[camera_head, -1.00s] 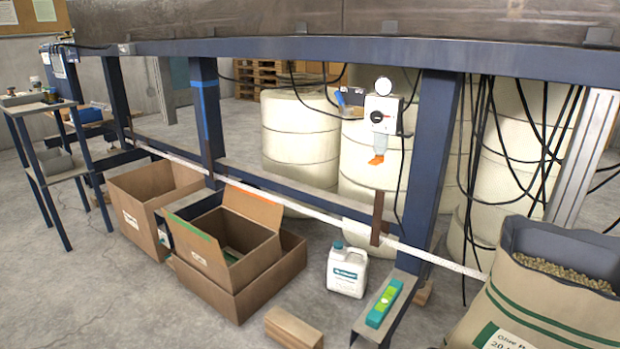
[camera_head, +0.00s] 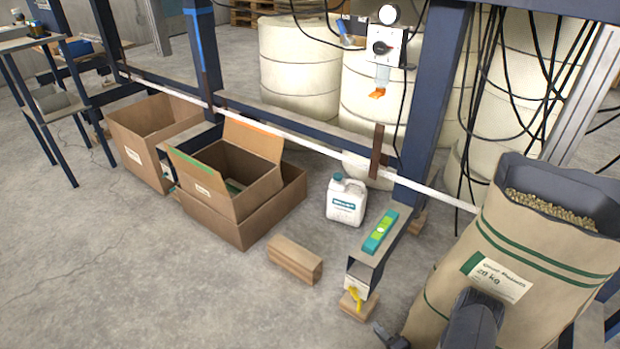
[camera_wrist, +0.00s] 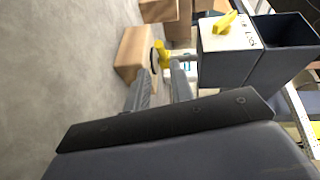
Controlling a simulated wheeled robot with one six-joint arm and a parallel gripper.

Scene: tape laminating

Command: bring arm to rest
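My gripper (camera_wrist: 160,84) shows its two grey fingers in the wrist view, spread apart with a gap between them. Nothing is clearly held. A small yellow piece with a dark round part (camera_wrist: 162,54) shows just beyond the fingertips; I cannot tell if it touches them. In the head view, part of my gripper shows at the bottom edge, in front of the grain sack (camera_head: 440,290). My dark arm link is beside it, over the sack's lower front. The fingertips are not clear there.
A metal beam end with a white label and yellow handle (camera_head: 354,296) rests near a wooden block. A teal level (camera_head: 381,232) lies on the beam. A white jug (camera_head: 346,203), a wood block (camera_head: 294,258) and cardboard boxes (camera_head: 245,222) stand behind. The floor at front left is clear.

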